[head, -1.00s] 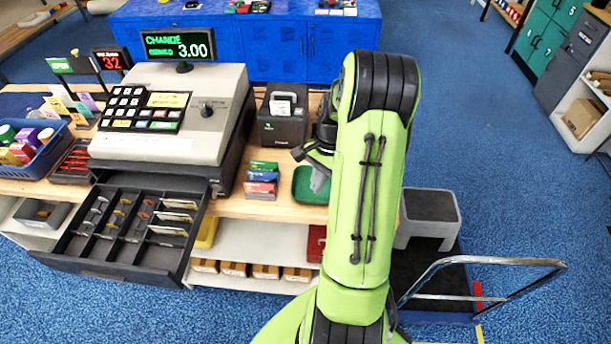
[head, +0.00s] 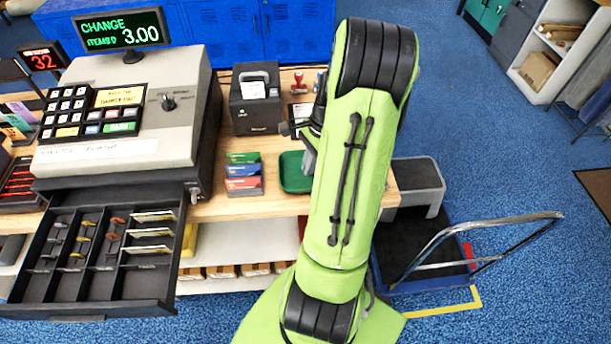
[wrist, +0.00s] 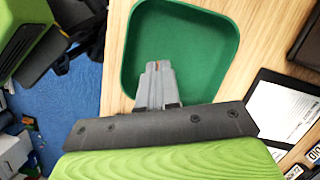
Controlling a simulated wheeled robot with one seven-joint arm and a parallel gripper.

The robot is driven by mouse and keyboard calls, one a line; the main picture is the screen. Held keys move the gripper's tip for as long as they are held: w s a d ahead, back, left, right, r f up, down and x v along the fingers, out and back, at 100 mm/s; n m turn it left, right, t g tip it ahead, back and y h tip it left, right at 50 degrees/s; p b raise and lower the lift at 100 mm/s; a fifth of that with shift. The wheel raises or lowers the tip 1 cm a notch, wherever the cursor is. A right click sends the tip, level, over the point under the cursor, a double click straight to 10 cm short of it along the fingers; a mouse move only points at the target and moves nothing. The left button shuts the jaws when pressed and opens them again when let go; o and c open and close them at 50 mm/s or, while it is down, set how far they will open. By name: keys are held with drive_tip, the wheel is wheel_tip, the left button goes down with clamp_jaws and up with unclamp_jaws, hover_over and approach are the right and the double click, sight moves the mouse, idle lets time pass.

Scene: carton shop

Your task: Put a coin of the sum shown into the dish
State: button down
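The register display (head: 121,27) reads CHANGE 3.00. The open cash drawer (head: 92,306) holds coins (head: 86,238) standing in rows, silver, gold and copper in colour, beside slots of notes. The green dish (head: 291,176) lies on the counter, partly behind my arm; it fills the upper middle of the wrist view (wrist: 205,60). My gripper (wrist: 156,68) is over the dish's near part, its grey fingers close together. In the head view my arm hides most of the gripper.
Card boxes (head: 244,176) stand left of the dish. A dark printer (head: 256,105) and red stamps (head: 299,83) are behind it. A grey step (head: 412,180) and a cart with a metal handle (head: 480,245) stand right of the counter. Blue floor beyond is clear.

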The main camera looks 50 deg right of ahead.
drive_tip(key=c, duration=1.3)
unclamp_jaws()
drive_tip(key=shift+w+r, duration=0.1)
drive_tip(key=shift+r, duration=0.05)
drive_tip(key=p+v, duration=0.4)
drive_tip(key=v, duration=1.1)
drive_tip(key=shift+r, duration=0.4)
